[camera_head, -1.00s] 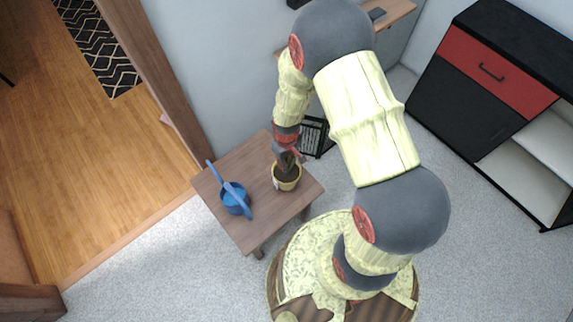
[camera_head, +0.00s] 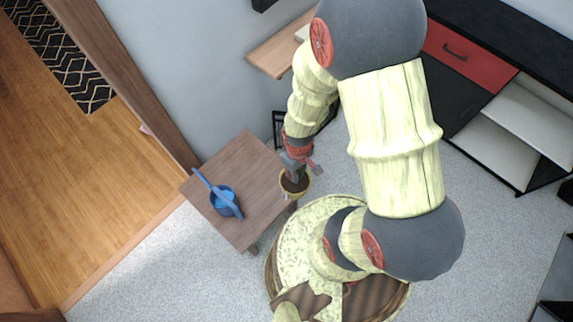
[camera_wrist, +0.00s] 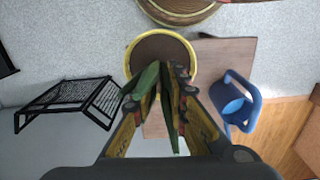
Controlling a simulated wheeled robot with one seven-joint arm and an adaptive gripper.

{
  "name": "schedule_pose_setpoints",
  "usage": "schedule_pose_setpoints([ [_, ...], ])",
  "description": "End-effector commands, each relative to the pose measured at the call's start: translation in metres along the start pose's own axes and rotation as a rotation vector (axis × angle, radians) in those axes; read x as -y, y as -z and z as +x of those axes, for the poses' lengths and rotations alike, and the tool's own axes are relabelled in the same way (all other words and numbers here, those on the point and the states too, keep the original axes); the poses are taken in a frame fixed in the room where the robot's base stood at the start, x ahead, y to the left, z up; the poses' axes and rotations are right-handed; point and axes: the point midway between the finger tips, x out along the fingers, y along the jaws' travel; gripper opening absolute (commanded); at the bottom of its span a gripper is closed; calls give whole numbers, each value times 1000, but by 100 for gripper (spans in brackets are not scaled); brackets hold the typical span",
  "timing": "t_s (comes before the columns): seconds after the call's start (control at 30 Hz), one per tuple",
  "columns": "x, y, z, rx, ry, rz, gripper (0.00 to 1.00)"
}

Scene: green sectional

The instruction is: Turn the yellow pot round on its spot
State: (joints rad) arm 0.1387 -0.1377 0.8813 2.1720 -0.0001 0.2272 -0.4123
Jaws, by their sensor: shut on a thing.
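The yellow pot (camera_head: 294,184), with dark soil and green leaves, shows at the right corner of the small wooden table (camera_head: 236,163) in the head view. My gripper (camera_head: 298,168) is above it, shut on it. In the wrist view the pot's yellow rim (camera_wrist: 129,58) and soil lie just beyond my fingers (camera_wrist: 160,92), with long green leaves between them. The pot overlaps the table's edge (camera_wrist: 225,52) there. The fingers and leaves hide the exact contact, and I cannot tell whether the pot's base touches the table.
A blue watering can (camera_head: 224,201) stands on the table, also in the wrist view (camera_wrist: 238,104). A black wire rack (camera_wrist: 70,99) is beside the table on the floor. A black and red cabinet (camera_head: 470,55) stands at the right. Carpet at the lower left is clear.

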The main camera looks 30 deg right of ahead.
Motion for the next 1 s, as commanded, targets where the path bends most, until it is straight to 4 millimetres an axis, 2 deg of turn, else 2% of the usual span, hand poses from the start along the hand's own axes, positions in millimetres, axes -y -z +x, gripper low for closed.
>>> schedule_pose_setpoints([
  [0.17,-1,-10,-6,-3,-1,53,0],
  [0.6,-1,-12,-6,-3,0,475,0],
  [1.0,-1,-12,-6,-3,0,517,0],
])
